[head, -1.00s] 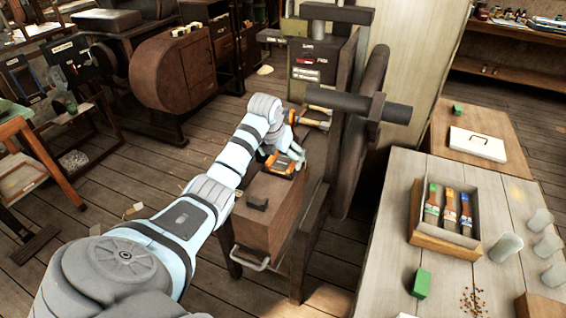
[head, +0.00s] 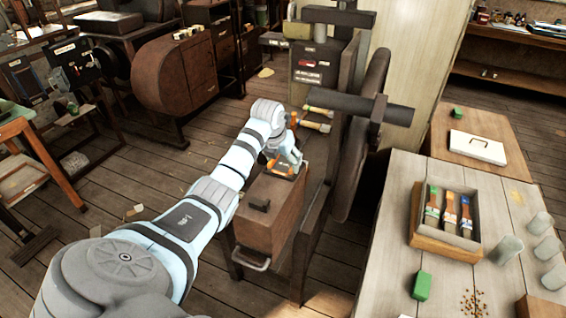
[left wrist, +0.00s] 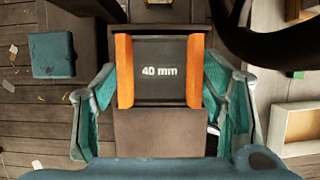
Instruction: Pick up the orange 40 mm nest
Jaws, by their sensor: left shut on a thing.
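The orange 40 mm nest (left wrist: 160,72) has a dark middle marked "40 mm" and an orange wall on each side. In the left wrist view it lies between the two fingers of my left gripper (left wrist: 160,98), which is shut on it. In the head view the nest (head: 279,168) is small and partly covered by my left gripper (head: 284,162), at the far end of the brown box top beside the press. I cannot tell whether the nest touches the surface below. My right gripper is not in view.
The press frame (head: 317,190) and its dark handwheel (head: 365,140) stand close right of the nest. Wooden-handled tools (head: 318,118) lie just beyond. A brown box (head: 262,222) with a dark handle is nearer. The table (head: 400,230) at right holds a brush tray (head: 415,235).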

